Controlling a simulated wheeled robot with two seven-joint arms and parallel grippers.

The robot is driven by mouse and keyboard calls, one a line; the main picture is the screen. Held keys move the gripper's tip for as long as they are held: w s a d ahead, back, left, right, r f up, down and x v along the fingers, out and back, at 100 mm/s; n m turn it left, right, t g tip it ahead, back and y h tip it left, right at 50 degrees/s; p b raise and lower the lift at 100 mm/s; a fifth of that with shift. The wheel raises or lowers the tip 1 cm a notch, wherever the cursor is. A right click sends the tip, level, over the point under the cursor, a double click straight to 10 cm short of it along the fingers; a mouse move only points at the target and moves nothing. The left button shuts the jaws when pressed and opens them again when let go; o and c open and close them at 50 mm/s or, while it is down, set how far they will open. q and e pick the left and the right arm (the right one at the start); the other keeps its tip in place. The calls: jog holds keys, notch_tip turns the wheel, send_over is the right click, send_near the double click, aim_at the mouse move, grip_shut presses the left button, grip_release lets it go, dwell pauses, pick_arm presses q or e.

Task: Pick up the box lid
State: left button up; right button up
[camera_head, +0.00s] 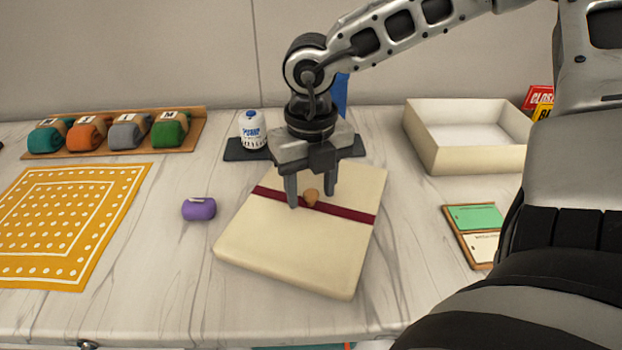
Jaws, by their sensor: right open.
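The box lid (290,248) is cream with a dark red band across it and a small tan knob (310,196) near its middle. It lies flat on the table at an angle, in the centre of the head view. My right gripper (311,202) is open and points down over the lid, with its fingers on either side of the knob. I cannot tell whether the fingertips touch the lid. The open cream box (436,148) stands at the back right and looks empty. My left gripper is not in view.
A purple roll (199,209) lies left of the lid. A yellow dotted cloth (60,225) and a rack (190,140) of several coloured rolls are further left. A white-blue bottle (252,130) stands behind. A board with green and white cards (475,218) lies right.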

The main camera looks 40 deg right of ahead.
grip_shut()
jog(key=shift+r, duration=0.1)
